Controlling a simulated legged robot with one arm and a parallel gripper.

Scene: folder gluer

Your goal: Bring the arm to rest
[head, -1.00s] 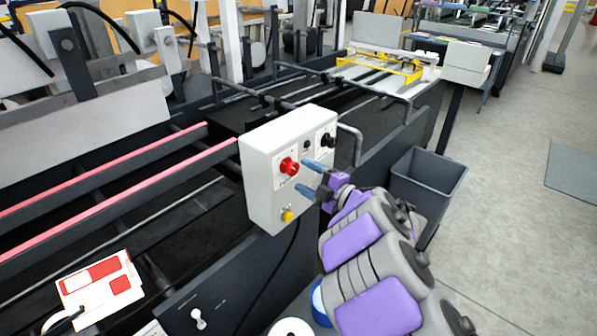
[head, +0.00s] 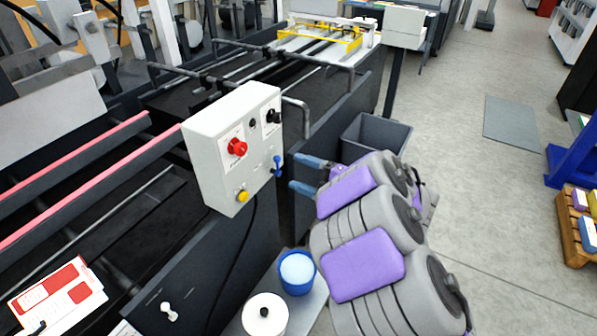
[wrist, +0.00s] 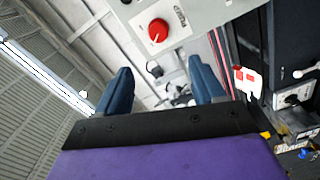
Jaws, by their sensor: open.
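My gripper (head: 303,174) has two blue fingers and is open and empty. It is just right of the white control box (head: 232,148), with free space between its fingertips and the box. My arm, in grey and purple, is folded at the lower right of the head view. The box carries a red knob (head: 237,147), a black knob, a yellow button (head: 243,196) and a small blue switch (head: 277,165). In the wrist view the open fingers (wrist: 160,88) point toward the box, and its red knob (wrist: 158,30) shows above them.
A grey bin (head: 376,135) stands on the floor behind my arm. A blue-rimmed pot (head: 297,273) and a white round container (head: 265,314) stand on a grey surface below. Red-white cartons (head: 57,296) lie at lower left. Open floor (head: 480,190) lies to the right.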

